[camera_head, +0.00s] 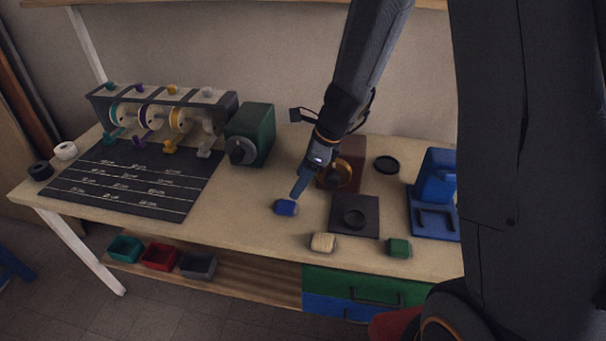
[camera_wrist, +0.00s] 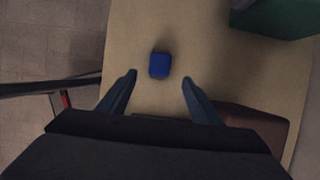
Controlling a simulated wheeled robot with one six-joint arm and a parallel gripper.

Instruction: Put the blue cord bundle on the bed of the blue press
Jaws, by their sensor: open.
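The blue cord bundle (camera_head: 286,207) is a small dark blue block on the tabletop, left of a black plate. In the wrist view the bundle (camera_wrist: 159,65) lies ahead of my fingertips, roughly centred between them and not touched. My gripper (camera_head: 298,190) is just above the bundle in the head view. In the wrist view my gripper (camera_wrist: 159,76) is open with nothing between its fingers. The blue press (camera_head: 433,188) stands at the right of the table. Its bed (camera_head: 436,222) is the low blue base in front, partly hidden by my arm column.
A black plate with a round boss (camera_head: 355,217), a beige bundle (camera_head: 323,242) and a green bundle (camera_head: 398,247) lie between cord and press. A brown machine (camera_head: 350,163) and a green machine (camera_head: 252,134) stand behind. A dark marked mat (camera_head: 135,178) covers the left.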

